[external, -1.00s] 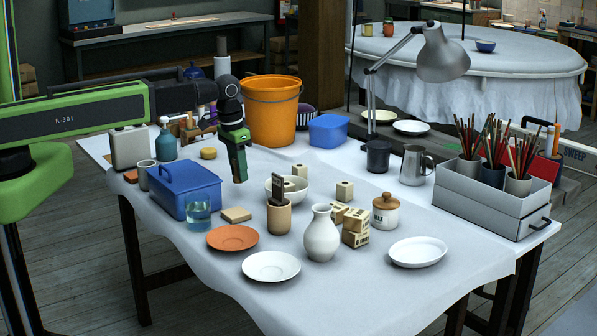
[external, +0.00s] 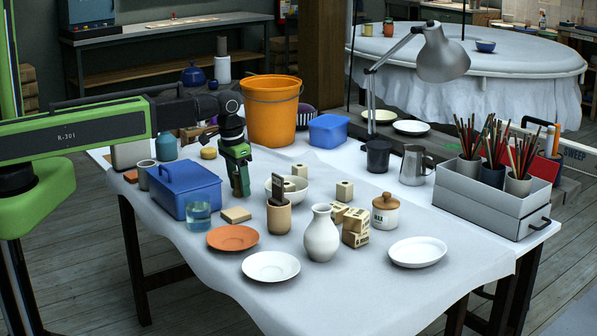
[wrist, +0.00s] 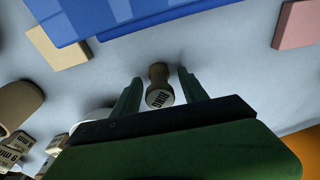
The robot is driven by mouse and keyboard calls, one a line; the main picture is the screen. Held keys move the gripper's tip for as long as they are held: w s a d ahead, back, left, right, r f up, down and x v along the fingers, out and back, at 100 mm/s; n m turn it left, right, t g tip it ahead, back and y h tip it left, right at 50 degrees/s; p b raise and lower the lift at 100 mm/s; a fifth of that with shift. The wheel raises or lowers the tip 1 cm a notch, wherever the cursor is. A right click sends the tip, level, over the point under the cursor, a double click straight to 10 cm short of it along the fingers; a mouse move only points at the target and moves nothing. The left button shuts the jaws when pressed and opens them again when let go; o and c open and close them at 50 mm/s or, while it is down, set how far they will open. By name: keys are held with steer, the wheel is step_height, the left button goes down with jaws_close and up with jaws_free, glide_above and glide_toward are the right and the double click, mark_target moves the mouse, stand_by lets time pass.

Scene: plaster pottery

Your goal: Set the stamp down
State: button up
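The stamp (wrist: 157,72) shows in the wrist view as a small brown-grey piece with a narrowed middle and a dark-lettered pale face turned towards the camera. It lies between the two fingers of my gripper (wrist: 159,78), with a visible gap on each side. My gripper is open around it. In the external view my gripper (external: 241,191) points down low over the white-covered table (external: 340,285), right of the blue lidded box (external: 184,190). I cannot make out the stamp there. Whether the stamp touches the cloth is hard to tell.
A wooden cup (external: 279,218), a white bowl (external: 298,194) and a pale tile (external: 236,215) stand close to my gripper. An orange saucer (external: 232,237), a white vase (external: 321,240) and lettered blocks (external: 355,231) lie nearer the front. An orange bucket (external: 272,112) stands behind.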

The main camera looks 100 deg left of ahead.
mark_target(235, 173)
steer(key=shift+r, duration=0.1)
steer(key=r+p, duration=0.8)
steer(key=s+d+r+p, duration=0.1)
steer(key=r+p, duration=0.3)
steer(key=shift+r, duration=0.15)
steer(key=w+d+m+g+h, duration=0.1)
steer(key=w+d+m, duration=0.2)
steer(key=d, duration=3.5)
steer(key=m, duration=0.5)
steer(key=shift+f+m, duration=0.2)
steer(key=shift+m, duration=0.1)
